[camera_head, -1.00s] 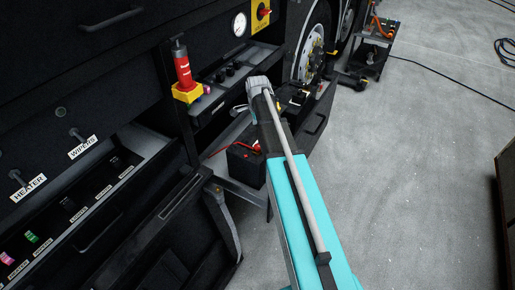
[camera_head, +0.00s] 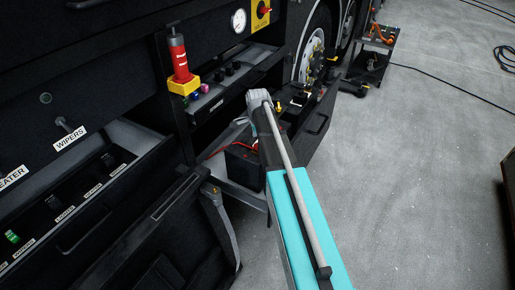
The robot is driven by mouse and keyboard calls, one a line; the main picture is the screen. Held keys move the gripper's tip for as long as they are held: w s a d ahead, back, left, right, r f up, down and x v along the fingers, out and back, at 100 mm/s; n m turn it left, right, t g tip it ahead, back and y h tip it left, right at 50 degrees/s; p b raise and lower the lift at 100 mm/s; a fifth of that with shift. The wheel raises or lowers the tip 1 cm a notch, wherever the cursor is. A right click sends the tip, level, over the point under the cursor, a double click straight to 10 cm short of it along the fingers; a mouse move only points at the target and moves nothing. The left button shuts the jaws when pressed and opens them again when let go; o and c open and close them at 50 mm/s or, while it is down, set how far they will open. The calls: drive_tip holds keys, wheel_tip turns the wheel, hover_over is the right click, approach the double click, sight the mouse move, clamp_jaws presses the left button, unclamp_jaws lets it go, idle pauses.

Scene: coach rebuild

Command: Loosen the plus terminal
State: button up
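The black battery (camera_head: 241,165) sits on a pulled-out tray at the coach's side, with a red cable (camera_head: 222,150) running to its top. A second dark battery-like block (camera_head: 299,95) with small yellow parts lies behind it on the tray. The plus terminal cannot be made out; my arm covers part of the battery top. My turquoise arm (camera_head: 303,215) reaches up from the bottom, its grey joint (camera_head: 258,97) in front of the tray. My gripper does not show; it is hidden behind the arm or out of frame.
An open drawer (camera_head: 120,130) with labelled switches lies left. A red cylinder on a yellow base (camera_head: 180,65) stands beside the control panel (camera_head: 225,85). A hinged flap (camera_head: 317,125) stands right of the batteries. A tool cart (camera_head: 371,62) stands behind.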

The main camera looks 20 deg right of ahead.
drive_tip(key=shift+f+b, duration=1.05)
drive_tip(key=shift+f, duration=0.35)
clamp_jaws()
